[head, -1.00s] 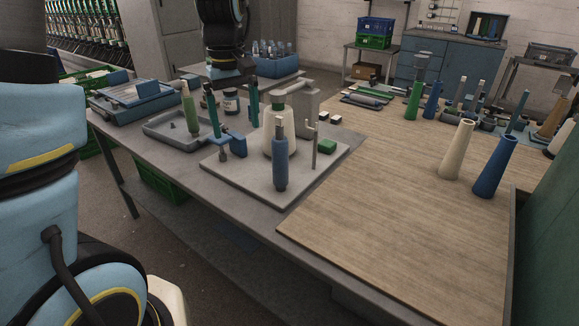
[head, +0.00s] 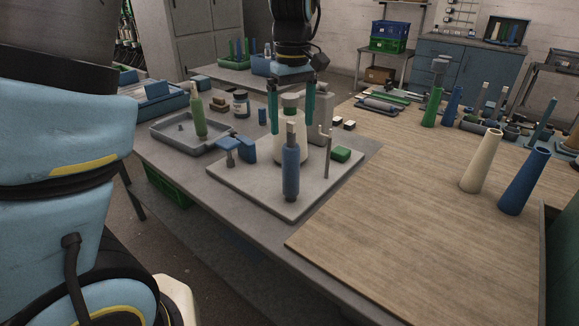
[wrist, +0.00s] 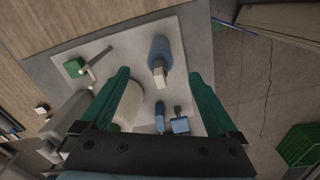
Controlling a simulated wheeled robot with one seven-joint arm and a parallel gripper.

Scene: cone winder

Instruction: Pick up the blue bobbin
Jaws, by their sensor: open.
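The blue bobbin (head: 291,174) stands upright near the front of the pale base plate (head: 262,202) in the head view, with a light tip on top. In the wrist view the blue bobbin (wrist: 158,50) lies ahead of the fingertips, between their lines. My gripper (head: 292,112) has two teal fingers, wide apart and empty. In the head view it hangs above and behind the bobbin, around the top of the cream cone in the picture; the exact depth is hard to tell. My gripper also shows in the wrist view (wrist: 160,76), with nothing between its fingers.
The cream cone (head: 289,152), a thin post (head: 327,155), a green block (head: 341,154) and blue parts (head: 228,145) crowd the plate. A grey tray (head: 165,143) holds a green bobbin (head: 198,118). Cream (head: 481,162) and blue (head: 524,182) cones stand on the wooden top, whose front is clear.

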